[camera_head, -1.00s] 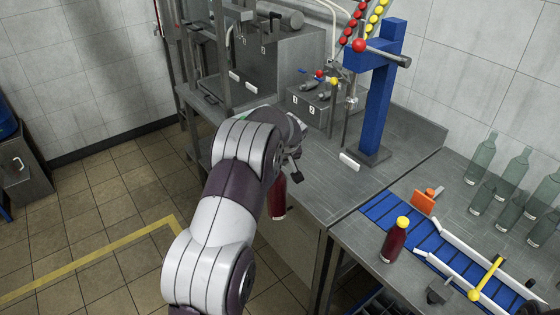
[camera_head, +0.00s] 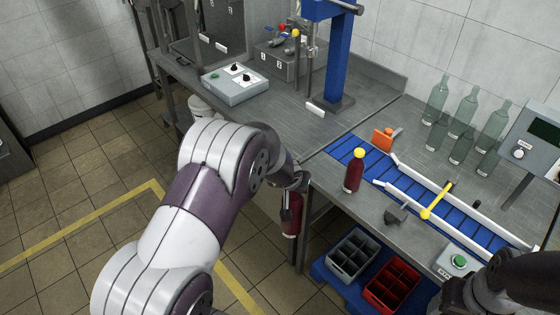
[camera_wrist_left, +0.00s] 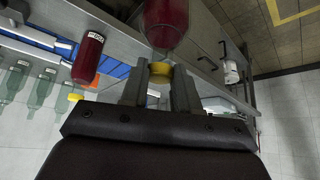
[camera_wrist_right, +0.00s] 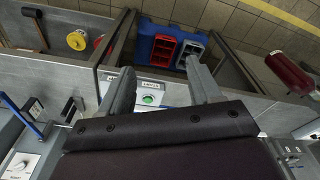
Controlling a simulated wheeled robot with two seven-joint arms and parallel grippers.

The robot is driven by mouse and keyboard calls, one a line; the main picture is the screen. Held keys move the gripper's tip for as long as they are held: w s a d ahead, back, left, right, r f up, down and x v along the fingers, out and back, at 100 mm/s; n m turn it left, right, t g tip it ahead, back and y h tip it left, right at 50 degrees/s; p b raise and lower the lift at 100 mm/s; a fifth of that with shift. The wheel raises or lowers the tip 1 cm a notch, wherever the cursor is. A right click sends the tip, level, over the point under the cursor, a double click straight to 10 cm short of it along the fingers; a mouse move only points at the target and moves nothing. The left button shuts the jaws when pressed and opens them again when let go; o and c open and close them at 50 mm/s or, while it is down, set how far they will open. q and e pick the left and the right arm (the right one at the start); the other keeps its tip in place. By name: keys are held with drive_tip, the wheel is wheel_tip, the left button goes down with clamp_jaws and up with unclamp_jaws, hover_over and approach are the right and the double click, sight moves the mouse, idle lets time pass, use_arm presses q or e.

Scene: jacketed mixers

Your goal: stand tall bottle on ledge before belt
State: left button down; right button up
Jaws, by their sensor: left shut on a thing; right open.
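My left gripper (camera_head: 292,184) is shut on the yellow cap (camera_wrist_left: 160,70) of a dark red bottle. The bottle (camera_head: 291,218) hangs roughly upright beside the table's front edge, below the top. Its body shows in the left wrist view (camera_wrist_left: 166,22). A second red bottle (camera_head: 352,177) with a yellow cap stands upright on the metal ledge at the near end of the blue belt (camera_head: 376,165). It also shows in the left wrist view (camera_wrist_left: 87,58). My right gripper (camera_wrist_right: 160,78) is open and empty; in the head view only its dark arm shows at lower right.
Several clear green bottles (camera_head: 462,110) stand behind the belt. An orange block (camera_head: 382,140), white rails and a yellow lever (camera_head: 434,203) line the belt. A grey crate (camera_head: 351,262) and a red crate (camera_head: 391,285) sit below the table. A green-button box (camera_head: 458,262) is at right.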

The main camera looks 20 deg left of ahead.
use_arm(q)
drive_tip(key=s+d, duration=0.1)
drive_tip(key=s+d+f+m+h, duration=0.1)
drive_tip(key=d, duration=0.1)
drive_tip(key=s+d+f+m, duration=0.1)
drive_tip(key=shift+d, duration=0.3)
